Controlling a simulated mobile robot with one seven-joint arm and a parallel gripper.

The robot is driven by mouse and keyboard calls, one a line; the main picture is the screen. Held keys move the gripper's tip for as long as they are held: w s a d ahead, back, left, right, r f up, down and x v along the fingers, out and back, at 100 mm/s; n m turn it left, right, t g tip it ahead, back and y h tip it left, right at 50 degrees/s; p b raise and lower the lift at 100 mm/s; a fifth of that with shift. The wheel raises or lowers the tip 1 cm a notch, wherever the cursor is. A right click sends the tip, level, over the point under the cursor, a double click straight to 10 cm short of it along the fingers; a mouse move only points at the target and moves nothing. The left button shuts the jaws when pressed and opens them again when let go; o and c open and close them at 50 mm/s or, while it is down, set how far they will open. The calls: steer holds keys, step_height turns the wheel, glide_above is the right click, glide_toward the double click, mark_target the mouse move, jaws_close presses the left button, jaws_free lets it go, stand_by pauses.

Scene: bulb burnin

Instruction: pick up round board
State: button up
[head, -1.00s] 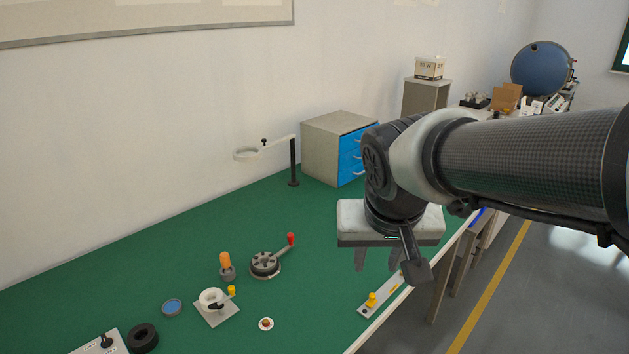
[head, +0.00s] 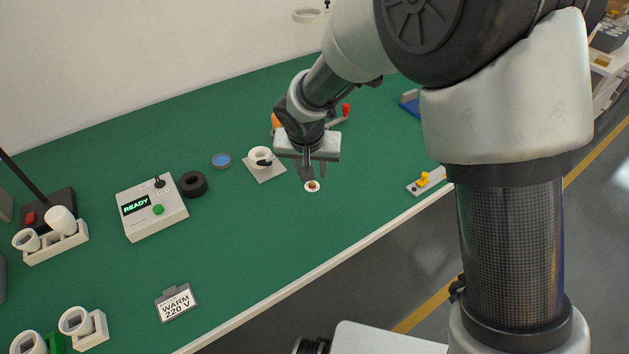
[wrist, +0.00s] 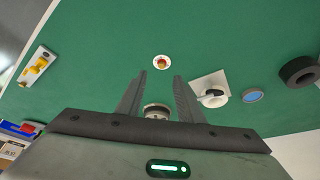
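The round board (head: 312,187) is a small white disc with an orange-brown part at its middle. It lies flat on the green tabletop, in front of the square plate with the white ring. My gripper (head: 314,174) is just above and behind it in the head view, pointing down. In the wrist view the round board (wrist: 161,62) shows whole, just beyond the fingertips and between their lines. My gripper (wrist: 160,74) is open there, with nothing held between its two dark fingers. I cannot tell the exact height of the fingertips over the board.
Close by are the white ring on its plate (head: 262,162), a blue disc (head: 221,161), a black ring (head: 193,184) and a yellow-knobbed strip (head: 426,180). A "READY" box (head: 152,207) stands left. The green table (head: 250,245) is clear in front of the board.

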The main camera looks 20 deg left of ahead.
mark_target(312, 183)
steer(key=x, duration=0.8)
steer(key=shift+w+a+f, duration=0.15)
steer(key=shift+a+f, duration=0.1)
jaws_close()
